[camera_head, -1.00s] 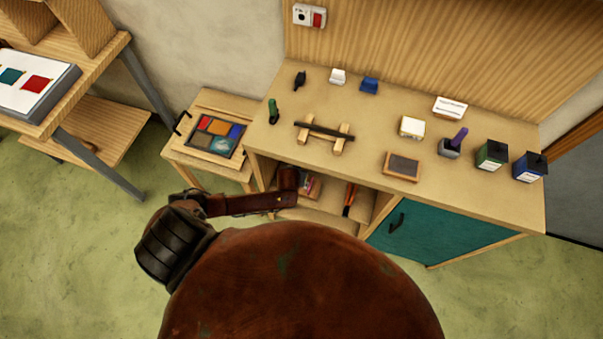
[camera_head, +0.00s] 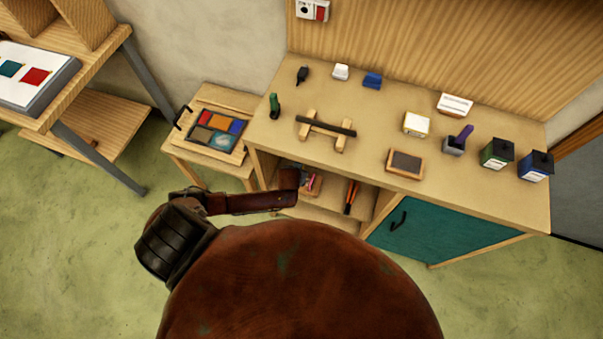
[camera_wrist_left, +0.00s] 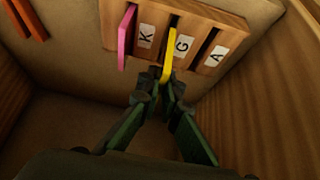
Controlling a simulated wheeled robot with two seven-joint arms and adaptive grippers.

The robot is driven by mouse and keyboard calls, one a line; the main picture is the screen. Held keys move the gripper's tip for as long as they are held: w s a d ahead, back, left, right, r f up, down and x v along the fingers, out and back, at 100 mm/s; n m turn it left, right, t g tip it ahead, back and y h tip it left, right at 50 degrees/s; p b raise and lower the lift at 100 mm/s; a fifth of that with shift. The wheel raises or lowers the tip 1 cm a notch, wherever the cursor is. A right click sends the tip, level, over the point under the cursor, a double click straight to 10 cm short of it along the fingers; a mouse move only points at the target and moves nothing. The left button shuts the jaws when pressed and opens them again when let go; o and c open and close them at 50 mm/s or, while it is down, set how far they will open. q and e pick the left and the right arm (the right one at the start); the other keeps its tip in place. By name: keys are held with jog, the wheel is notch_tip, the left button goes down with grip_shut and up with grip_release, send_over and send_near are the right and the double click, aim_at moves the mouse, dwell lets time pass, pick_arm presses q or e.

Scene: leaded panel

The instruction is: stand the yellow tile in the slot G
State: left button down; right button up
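The yellow tile (camera_wrist_left: 167,57) stands on edge at the dark slot beside the G label (camera_wrist_left: 183,46) of the wooden rack (camera_wrist_left: 239,28) in the left wrist view. Its near end sticks out towards me; how deep its far end sits I cannot tell. My left gripper (camera_wrist_left: 164,84) has its fingertips on both sides of the near end and looks shut on it. In the head view my left arm (camera_head: 250,202) reaches into the open shelf under the bench; its gripper is hidden there. My right gripper is in neither view.
A pink tile (camera_wrist_left: 126,36) stands in the slot beside the K label (camera_wrist_left: 146,36). The slot beside the A label (camera_wrist_left: 214,57) is empty. Wooden side walls (camera_wrist_left: 289,95) flank the shelf. Orange sticks (camera_wrist_left: 32,18) lie at the left. Several items stand on the bench top (camera_head: 370,110).

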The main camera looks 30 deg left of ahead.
pick_arm(q)
jog(key=shift+s+p, duration=0.1)
jog(key=shift+p, duration=0.5)
dwell(1.1)
jog(key=shift+f+b, duration=1.2)
jog(key=shift+f, duration=0.7)
jog(key=c, duration=2.1)
grip_release()
jog(key=shift+r, duration=0.1)
jog(key=v, duration=1.2)
